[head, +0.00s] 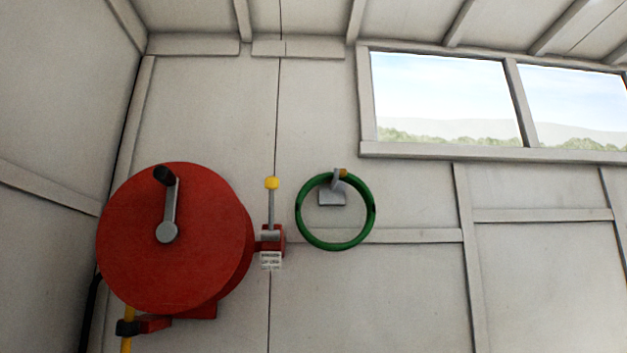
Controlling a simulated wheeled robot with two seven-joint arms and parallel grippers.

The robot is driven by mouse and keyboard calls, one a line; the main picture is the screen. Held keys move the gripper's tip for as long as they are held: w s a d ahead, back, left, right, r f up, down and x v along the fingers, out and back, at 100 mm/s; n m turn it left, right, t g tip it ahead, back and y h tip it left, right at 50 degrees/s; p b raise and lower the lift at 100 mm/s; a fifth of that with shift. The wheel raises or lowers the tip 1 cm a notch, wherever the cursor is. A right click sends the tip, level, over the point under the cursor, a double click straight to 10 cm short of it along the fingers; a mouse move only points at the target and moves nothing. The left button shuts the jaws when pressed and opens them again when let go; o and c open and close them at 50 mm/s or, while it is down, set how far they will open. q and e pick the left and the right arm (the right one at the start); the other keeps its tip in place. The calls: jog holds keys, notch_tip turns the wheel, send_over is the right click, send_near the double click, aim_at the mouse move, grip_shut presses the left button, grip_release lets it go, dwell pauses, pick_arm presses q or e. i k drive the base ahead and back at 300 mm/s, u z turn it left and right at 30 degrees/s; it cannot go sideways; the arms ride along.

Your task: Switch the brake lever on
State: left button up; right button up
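The brake lever (271,208) is a thin grey rod with a yellow knob (271,183) on top. It stands upright just right of the red reel, in the head view. Its foot sits in a small red bracket (277,240) with a grey cylinder beside it. A small white label (271,261) with print too small to read is below the bracket. Neither of my grippers shows in the head view.
A large red round reel (205,250) with a grey crank and black handle (164,175) is left of the lever. A green hose ring (373,212) hangs on a grey wall hook right of it. Windows (447,100) are at upper right. The wall below them is bare.

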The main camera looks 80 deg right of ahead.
aim_at(272, 183)
jog(key=z, duration=1.25)
jog(key=k, duration=0.85)
jog(key=z, duration=0.2)
